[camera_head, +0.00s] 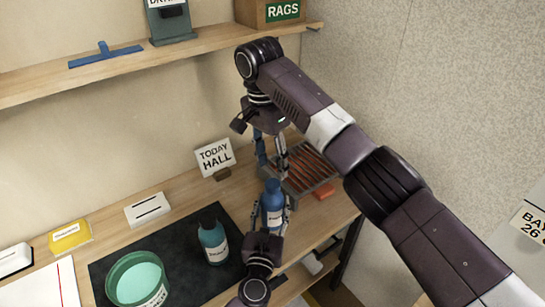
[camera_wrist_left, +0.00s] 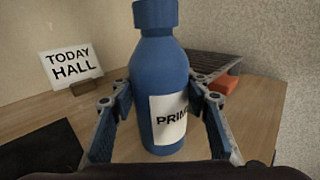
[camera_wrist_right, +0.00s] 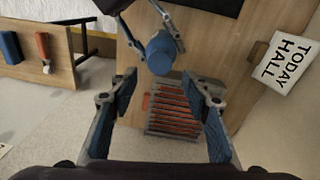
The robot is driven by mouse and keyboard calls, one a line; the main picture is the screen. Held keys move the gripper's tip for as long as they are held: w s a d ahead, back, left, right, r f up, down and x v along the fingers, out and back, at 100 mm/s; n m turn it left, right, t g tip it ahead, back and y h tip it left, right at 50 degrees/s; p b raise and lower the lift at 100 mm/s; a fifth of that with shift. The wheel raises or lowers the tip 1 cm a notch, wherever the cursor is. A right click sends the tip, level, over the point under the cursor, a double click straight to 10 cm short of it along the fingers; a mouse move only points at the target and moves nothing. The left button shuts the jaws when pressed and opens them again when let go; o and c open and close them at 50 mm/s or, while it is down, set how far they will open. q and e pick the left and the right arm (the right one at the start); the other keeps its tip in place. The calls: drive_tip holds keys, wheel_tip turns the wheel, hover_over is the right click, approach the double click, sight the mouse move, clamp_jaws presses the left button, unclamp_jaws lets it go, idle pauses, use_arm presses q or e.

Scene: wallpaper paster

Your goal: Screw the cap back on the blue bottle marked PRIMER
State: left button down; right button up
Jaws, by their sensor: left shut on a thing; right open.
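The blue bottle marked PRIMER (camera_head: 272,210) stands upright at the right of the bench. It fills the middle of the left wrist view (camera_wrist_left: 165,75). A blue cap (camera_wrist_left: 155,13) sits on its top and looks in line with the bottle; I cannot tell how tight it is. My left gripper (camera_head: 274,208) is shut around the bottle's body, a finger on each side. My right gripper (camera_head: 272,166) points down, open and empty, above and behind the bottle, near the slatted rack. In the right wrist view, the cap top (camera_wrist_right: 160,46) shows beyond the open fingers.
A slatted rack (camera_head: 325,183) and red block (camera_head: 323,193) lie right of the bottle. The TODAY HALL sign (camera_head: 214,157) stands behind. A shelf (camera_head: 120,68) runs above.

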sight(273, 183)
drive_tip(key=n, duration=0.6)
drive_tip(key=shift+w+r, duration=0.1)
drive_tip(key=shift+r, duration=0.25)
drive_tip(key=n, duration=0.5)
drive_tip(key=shift+r+n+y, duration=0.3)
drive_tip(key=n, duration=0.5)
drive_tip(key=shift+d+r, duration=0.1)
drive_tip(key=shift+r, duration=0.1)
drive_tip(key=n, duration=0.4)
drive_tip(key=shift+s+r, duration=0.15)
drive_tip(key=shift+s, duration=0.1)
drive_tip(key=shift+f, duration=4.05)
drive_tip(key=shift+c, duration=0.2)
